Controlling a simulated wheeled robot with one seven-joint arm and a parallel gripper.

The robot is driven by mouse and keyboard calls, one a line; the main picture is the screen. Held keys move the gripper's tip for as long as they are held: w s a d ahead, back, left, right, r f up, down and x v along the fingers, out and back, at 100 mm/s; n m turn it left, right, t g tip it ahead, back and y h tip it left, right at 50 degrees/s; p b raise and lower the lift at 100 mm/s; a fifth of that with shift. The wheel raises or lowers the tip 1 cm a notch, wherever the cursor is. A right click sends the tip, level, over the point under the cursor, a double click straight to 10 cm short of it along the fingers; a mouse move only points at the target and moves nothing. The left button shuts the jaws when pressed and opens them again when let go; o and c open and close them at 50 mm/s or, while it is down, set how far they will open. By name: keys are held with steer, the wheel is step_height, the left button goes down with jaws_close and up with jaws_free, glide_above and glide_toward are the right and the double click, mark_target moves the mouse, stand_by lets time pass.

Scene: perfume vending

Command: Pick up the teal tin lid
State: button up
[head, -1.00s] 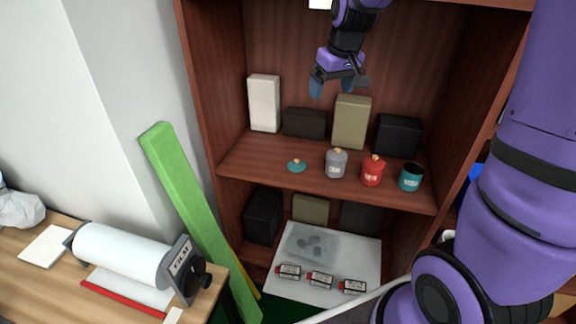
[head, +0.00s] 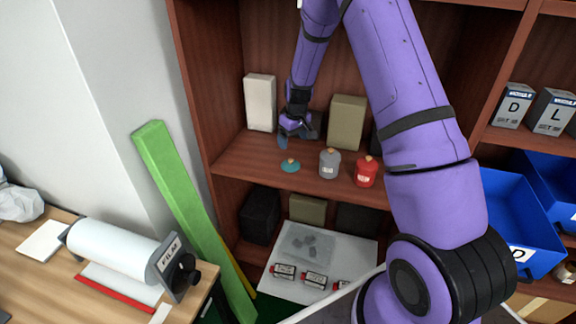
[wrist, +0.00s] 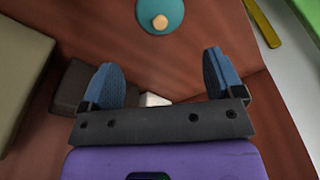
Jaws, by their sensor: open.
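The teal tin lid (head: 290,166) lies on the middle shelf, a round disc with a small tan knob on top. It also shows at the top of the wrist view (wrist: 160,15), just beyond my fingertips. My gripper (head: 297,140) is open and empty, with its blue fingers pointing down above and slightly behind the lid. In the wrist view my gripper (wrist: 160,75) has its two fingers wide apart, with the lid outside the gap between them.
A grey tin (head: 330,163) and a red tin (head: 366,171) stand to the right of the lid. A white box (head: 260,102) and an olive box (head: 346,122) stand behind. A green beam (head: 190,215) leans outside the shelf's left side. The shelf left of the lid is clear.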

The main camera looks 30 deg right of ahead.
mark_target(291, 160)
steer(key=f, duration=0.7)
steer(key=w+f, duration=0.1)
steer(key=f, duration=0.2)
steer(key=shift+w+a+f, duration=0.1)
steer(key=shift+f, duration=0.05)
steer(key=c, duration=1.1)
steer(key=shift+o, duration=0.2)
